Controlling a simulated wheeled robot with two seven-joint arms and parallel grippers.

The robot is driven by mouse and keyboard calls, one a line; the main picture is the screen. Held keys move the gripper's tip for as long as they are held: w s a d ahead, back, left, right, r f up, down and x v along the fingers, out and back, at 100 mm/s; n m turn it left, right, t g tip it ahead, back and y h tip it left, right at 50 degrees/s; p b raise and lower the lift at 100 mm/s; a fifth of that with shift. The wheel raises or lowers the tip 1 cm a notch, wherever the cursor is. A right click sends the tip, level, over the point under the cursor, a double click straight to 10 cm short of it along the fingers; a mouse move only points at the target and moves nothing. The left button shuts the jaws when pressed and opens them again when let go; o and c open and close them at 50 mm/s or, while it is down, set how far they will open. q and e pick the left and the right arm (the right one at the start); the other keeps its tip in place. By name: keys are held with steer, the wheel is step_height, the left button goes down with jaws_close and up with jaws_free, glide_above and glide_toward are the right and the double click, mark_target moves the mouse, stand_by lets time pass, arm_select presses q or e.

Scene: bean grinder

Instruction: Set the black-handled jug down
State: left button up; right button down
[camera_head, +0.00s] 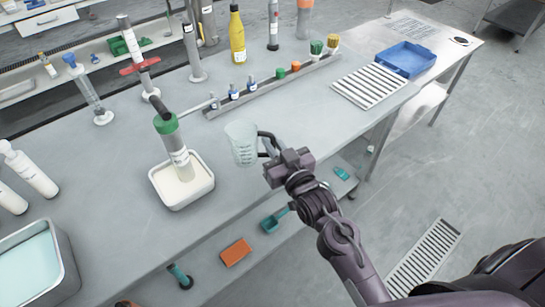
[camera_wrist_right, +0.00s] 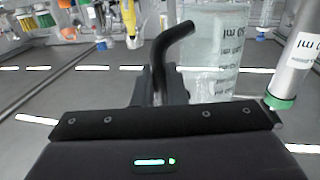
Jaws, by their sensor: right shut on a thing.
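The clear jug (camera_head: 243,146) with dark markings and a black handle (camera_head: 267,138) is near the front edge of the grey bench (camera_head: 297,119). My right gripper (camera_head: 272,152) is shut on the handle, from the right of the jug. In the right wrist view the jug (camera_wrist_right: 211,45) looks upright, with its black handle (camera_wrist_right: 160,58) between my fingers (camera_wrist_right: 158,88). I cannot tell whether its base touches the bench. My left gripper is not in view.
A white tray (camera_head: 203,194) with a green-capped cylinder (camera_head: 173,146) stands left of the jug. Behind are a rack with small bottles (camera_head: 264,87) and a yellow bottle (camera_head: 237,36). A slatted grate (camera_head: 373,86) and blue tray (camera_head: 405,59) lie right. Bare bench surrounds the jug.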

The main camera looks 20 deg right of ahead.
steer(key=shift+f, duration=2.55)
steer(key=shift+f, duration=0.2)
steer(key=c, duration=1.5)
jaws_free()
steer(key=shift+r, duration=0.1)
